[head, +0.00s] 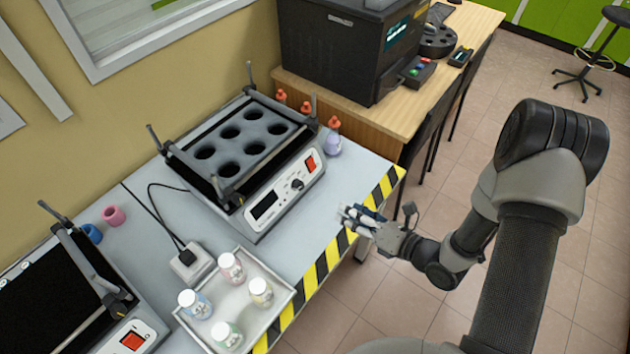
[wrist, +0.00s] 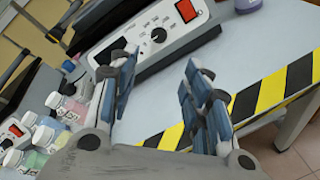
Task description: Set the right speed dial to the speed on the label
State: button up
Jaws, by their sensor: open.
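The shaker (head: 235,150) with a rack of several round holes stands on the grey table. Its sloped white front panel carries a dark display (head: 264,205), a black speed dial (head: 297,184) and a red switch (head: 311,163). In the wrist view the dial (wrist: 158,35) sits left of the red switch (wrist: 187,10), ahead of my gripper. My gripper (head: 352,217) is open and empty over the table's striped front edge, apart from the panel. Its fingers also show in the wrist view (wrist: 160,85). I cannot read a speed label or the dial's marks.
A white tray (head: 257,318) with several capped bottles stands at the front. A second device with a red switch (head: 132,340) is at lower left. A purple bottle (head: 333,140) stands right of the shaker. A power adapter (head: 192,262) lies left of it.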

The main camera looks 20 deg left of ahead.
aim_at(301, 187)
jog(key=b+x, duration=0.3)
jog(key=x, duration=1.4)
jog(key=shift+a+b, duration=0.25)
jog(key=shift+b, duration=0.15)
jog(key=shift+r, duration=0.1)
jog(key=shift+c, duration=0.5)
grip_shut()
